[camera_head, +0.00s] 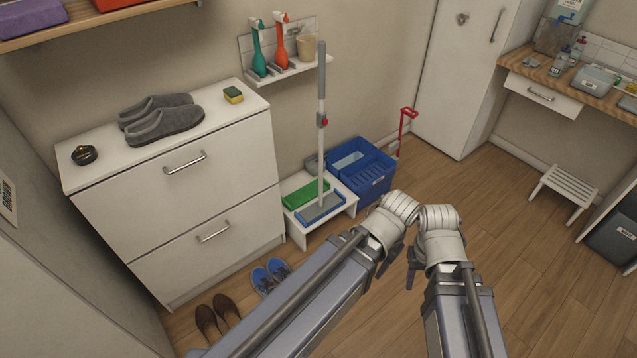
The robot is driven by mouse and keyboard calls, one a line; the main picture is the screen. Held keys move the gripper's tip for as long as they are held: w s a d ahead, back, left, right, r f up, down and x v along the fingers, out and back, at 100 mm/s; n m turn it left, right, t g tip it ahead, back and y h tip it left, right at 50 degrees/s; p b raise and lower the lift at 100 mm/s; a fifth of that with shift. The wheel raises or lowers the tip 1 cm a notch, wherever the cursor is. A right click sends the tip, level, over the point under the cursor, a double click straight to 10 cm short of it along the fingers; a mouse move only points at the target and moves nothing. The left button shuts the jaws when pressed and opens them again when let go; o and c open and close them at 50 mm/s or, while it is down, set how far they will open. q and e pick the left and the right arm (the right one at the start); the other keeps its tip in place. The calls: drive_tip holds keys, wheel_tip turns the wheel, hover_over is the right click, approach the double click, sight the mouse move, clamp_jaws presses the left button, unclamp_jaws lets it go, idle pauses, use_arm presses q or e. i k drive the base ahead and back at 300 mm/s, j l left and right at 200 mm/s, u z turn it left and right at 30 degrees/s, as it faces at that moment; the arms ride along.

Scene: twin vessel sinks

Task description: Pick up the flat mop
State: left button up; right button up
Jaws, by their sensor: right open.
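The flat mop (322,155) stands upright, its long light pole topped by a grey grip with a red collar below it. Its blue-edged grey head (320,208) rests on a low white stand (293,226). My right gripper (412,270) is open and empty, low and to the right of the mop, well apart from it. My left gripper (389,260) is beside it, also right of the mop and apart from it. The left fingers are small, dark and partly hidden by my arm, so their opening is unclear.
A green pad (305,193) lies behind the mop head. A blue bin (365,170) stands right of the stand. A white cabinet (225,205) is at left, and blue shoes (271,275) lie before it. A wall shelf (290,72) with bottles is behind the pole.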

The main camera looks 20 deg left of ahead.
sight(324, 204)
drive_tip(key=i+u, duration=0.25)
drive_tip(key=u, duration=0.15)
drive_tip(key=i+l+u, duration=0.1)
drive_tip(key=i+u, duration=0.45)
drive_tip(key=u, duration=0.15)
drive_tip(key=i+l+u, duration=0.1)
drive_tip(key=u, duration=0.25)
drive_tip(key=i+l+u, duration=0.2)
drive_tip(key=u, duration=0.15)
drive_tip(key=i, duration=0.05)
